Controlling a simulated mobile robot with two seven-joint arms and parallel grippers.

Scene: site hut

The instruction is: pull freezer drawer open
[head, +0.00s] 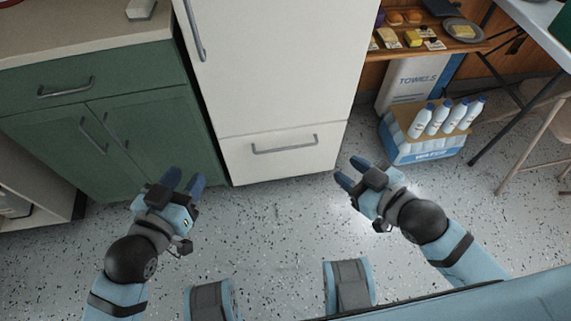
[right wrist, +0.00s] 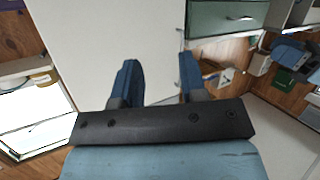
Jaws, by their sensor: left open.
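The freezer drawer (head: 283,163) is the lower white front of the fridge, low in the middle of the head view. It looks shut, flush under the tall upper door (head: 275,70). Its grey bar handle (head: 285,144) runs across near its top edge. My left gripper (head: 183,181) is open and empty, left of the drawer and in front of the green cabinet. My right gripper (head: 350,172) is right of the drawer, apart from the handle. In the right wrist view its two blue fingers (right wrist: 157,82) stand apart with nothing between them.
A green cabinet (head: 125,128) adjoins the fridge on the left. At right, a pack of water bottles (head: 428,145) stands on the floor near a towels box (head: 418,80), a food shelf (head: 450,45) and a table with thin legs. The speckled floor (head: 270,225) before the drawer is clear.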

